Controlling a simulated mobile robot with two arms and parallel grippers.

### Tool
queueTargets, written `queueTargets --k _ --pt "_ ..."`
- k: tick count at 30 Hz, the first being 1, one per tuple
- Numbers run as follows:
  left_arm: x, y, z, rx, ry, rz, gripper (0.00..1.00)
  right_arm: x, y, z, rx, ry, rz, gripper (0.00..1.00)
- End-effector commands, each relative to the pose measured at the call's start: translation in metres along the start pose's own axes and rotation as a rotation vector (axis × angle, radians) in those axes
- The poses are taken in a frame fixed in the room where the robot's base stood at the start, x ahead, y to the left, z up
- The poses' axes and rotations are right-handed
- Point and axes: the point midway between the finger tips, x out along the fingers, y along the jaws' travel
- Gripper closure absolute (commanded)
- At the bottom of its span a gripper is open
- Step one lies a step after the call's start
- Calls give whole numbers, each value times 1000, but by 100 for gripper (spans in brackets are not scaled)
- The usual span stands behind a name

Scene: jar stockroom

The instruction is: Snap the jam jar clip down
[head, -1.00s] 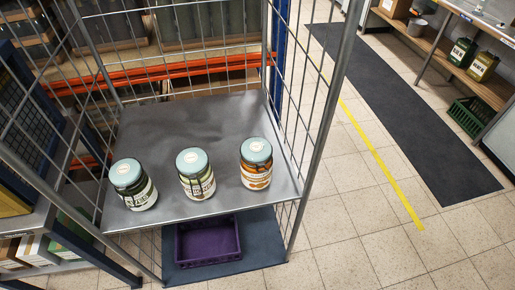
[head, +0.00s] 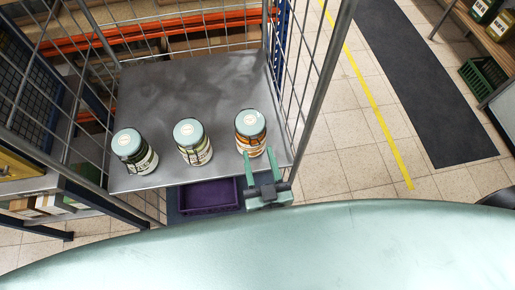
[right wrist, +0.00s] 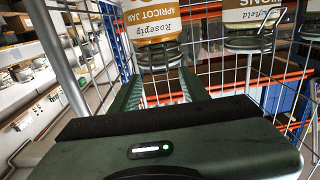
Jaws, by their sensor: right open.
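The jam jar (head: 250,136) has an orange label and a pale green lid, and stands upright at the right front of the grey shelf (head: 185,90). In the right wrist view it appears upside down, its label reading apricot jam (right wrist: 155,27). Its clip is too small to read, and I cannot tell whether it is up or down. My right gripper (head: 259,154) is open and empty, its fingertips at the jar's front; I cannot tell if they touch. The fingers also show in the right wrist view (right wrist: 160,78). My left gripper is not in view.
Wire mesh walls enclose the shelf's sides and back. A purple crate (head: 209,197) sits below. The shelf behind the jars is bare.

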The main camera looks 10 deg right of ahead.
Motion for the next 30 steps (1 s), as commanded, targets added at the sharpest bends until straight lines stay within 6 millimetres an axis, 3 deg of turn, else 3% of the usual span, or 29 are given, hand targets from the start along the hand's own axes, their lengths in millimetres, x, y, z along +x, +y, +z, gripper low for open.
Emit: queueTargets --k 4,13,14,18,25,30 --pt "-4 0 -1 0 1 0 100 13 0 0 0 -1 0 55" --pt "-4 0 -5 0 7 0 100 16 0 1 0 -2 -1 55" --pt "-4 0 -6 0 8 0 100 16 0 1 0 -2 -1 60" --pt "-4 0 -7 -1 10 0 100 16 0 1 0 -2 -1 99" --pt "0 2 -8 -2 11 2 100 16 0 3 0 6 -1 100" --pt "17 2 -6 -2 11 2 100 14 0 10 -1 54 -3 100"
